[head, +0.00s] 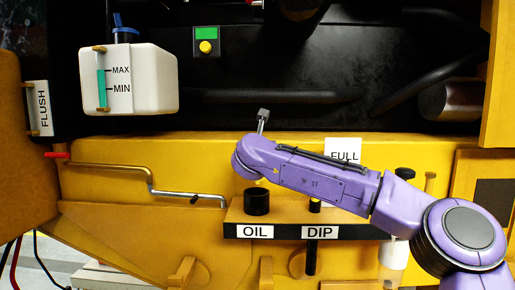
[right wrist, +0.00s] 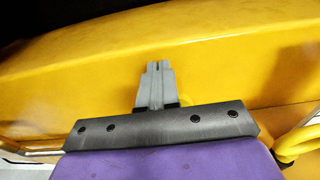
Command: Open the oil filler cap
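The oil filler (head: 257,203) is a black cylinder standing on the yellow ledge above the OIL label (head: 255,232), in the head view. A small yellow piece shows just above it, partly hidden by my right arm, and I cannot tell if it belongs to the cap. My right arm reaches in from the right across the ledge. My right gripper (head: 263,114) points up, above and behind the filler and apart from it. In the right wrist view its grey fingers (right wrist: 158,68) are together, with nothing seen between them, before a yellow panel. My left gripper is out of view.
The dipstick (head: 314,206) stands beside the filler above the DIP label (head: 320,232). A white tank (head: 140,82) marked MAX and MIN is at upper left. A bent metal rod (head: 150,185) runs left of the filler. A FULL label (head: 343,145) is behind my arm.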

